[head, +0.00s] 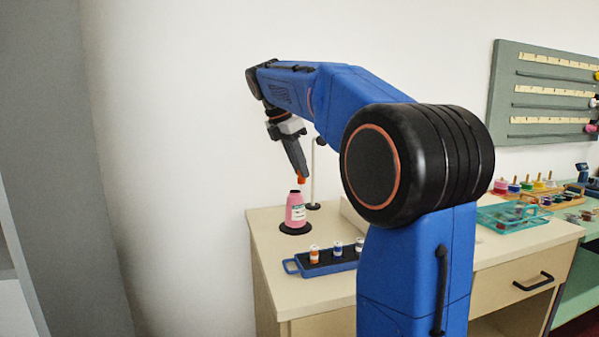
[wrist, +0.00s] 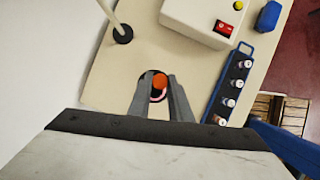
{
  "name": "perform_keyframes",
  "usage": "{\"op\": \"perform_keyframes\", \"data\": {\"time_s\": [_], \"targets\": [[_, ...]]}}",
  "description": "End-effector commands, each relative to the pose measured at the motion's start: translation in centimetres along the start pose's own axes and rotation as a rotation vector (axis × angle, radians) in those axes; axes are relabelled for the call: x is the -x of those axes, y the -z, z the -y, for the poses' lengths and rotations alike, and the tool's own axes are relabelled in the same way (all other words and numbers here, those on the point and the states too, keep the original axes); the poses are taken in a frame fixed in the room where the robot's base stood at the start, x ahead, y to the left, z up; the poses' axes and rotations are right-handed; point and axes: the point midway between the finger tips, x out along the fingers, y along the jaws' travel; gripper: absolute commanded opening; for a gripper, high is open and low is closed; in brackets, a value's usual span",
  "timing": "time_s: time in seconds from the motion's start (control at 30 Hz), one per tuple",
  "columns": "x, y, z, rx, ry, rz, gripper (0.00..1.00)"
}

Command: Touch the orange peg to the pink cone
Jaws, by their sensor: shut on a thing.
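My gripper (head: 299,174) points down over the counter and is shut on the orange peg (head: 302,181). The peg also shows between the two fingers in the wrist view (wrist: 160,81). The pink cone (head: 295,212), with a pale label, stands upright on a dark round base at the counter's back left. The peg is close above the cone's top in the head view, and I cannot tell whether they touch. In the wrist view only a small part of the pink cone (wrist: 157,98) shows below the peg; the fingers and peg hide the rest.
A thin pole on a black foot (wrist: 123,34) stands close behind the cone. A blue tray (head: 291,266) with several small spools lies in front. A pale box with a red switch (wrist: 205,14) is nearby. A teal tray (head: 530,222) sits farther right.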

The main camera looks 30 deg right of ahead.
Motion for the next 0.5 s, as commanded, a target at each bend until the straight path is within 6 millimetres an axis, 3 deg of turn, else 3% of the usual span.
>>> {"op": "perform_keyframes", "data": {"time_s": [0.5], "targets": [[2.2, -0.9, 0.0, 0.0, -0.001, 0.0, 0.0]]}}
